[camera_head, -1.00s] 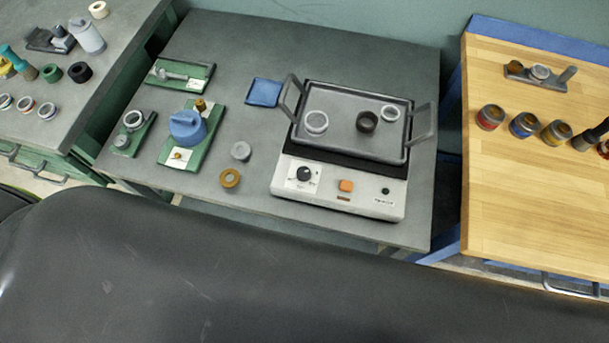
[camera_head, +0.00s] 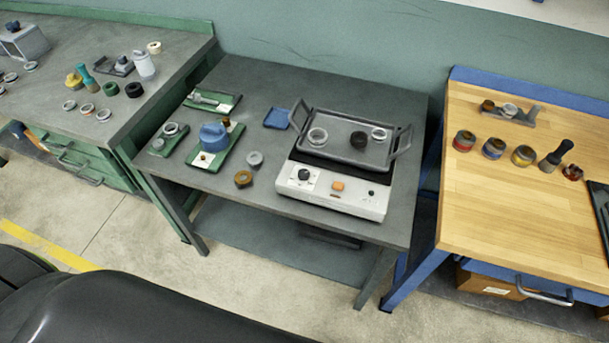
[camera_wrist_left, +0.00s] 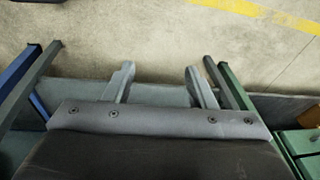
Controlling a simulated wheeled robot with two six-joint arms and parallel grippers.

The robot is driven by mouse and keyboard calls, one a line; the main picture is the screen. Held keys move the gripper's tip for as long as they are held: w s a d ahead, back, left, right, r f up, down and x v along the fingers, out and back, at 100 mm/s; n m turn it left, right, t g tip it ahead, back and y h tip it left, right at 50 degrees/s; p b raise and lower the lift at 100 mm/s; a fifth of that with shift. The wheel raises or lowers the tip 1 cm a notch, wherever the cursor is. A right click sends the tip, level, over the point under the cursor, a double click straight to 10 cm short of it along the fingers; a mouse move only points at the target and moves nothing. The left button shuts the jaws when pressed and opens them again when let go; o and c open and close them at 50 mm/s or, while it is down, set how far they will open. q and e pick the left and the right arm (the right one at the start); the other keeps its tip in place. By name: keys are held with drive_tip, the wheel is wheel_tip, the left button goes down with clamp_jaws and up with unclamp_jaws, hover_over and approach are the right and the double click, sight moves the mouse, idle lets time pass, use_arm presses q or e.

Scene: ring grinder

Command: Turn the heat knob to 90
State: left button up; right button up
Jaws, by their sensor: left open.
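The heat knob (camera_head: 304,174) is a small black dial on a white scale plate. It sits at the left of the front panel of the white hot plate (camera_head: 330,196). The dial's setting is too small to read. An orange button (camera_head: 338,186) and a small black knob (camera_head: 371,193) are to its right. My left gripper (camera_wrist_left: 158,84) shows in the left wrist view with its two fingers apart and nothing between them. It is over the floor and a grey-blue surface, and the knob is not in that view. Neither gripper shows in the head view.
A grey tray (camera_head: 345,152) with rings lies on the hot plate, its handles sticking up. The hot plate stands on a grey table (camera_head: 270,85). A wooden bench (camera_head: 480,210) is at right.

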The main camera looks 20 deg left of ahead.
use_arm(q)
drive_tip(key=w+r+p, duration=0.3)
drive_tip(key=w+r, duration=0.1)
drive_tip(key=r, duration=1.1)
wheel_tip(320, 180, up, 30)
drive_tip(key=n+g+h+p, duration=0.1)
drive_tip(key=n+g+p, duration=0.15)
drive_tip(key=n, duration=0.95)
hover_over(304, 172)
drive_tip(key=shift+t, duration=0.25)
wheel_tip(304, 172, down, 15)
drive_tip(key=shift+f+b, duration=0.15)
drive_tip(key=shift+b, duration=1)
drive_tip(key=shift+f, duration=0.85)
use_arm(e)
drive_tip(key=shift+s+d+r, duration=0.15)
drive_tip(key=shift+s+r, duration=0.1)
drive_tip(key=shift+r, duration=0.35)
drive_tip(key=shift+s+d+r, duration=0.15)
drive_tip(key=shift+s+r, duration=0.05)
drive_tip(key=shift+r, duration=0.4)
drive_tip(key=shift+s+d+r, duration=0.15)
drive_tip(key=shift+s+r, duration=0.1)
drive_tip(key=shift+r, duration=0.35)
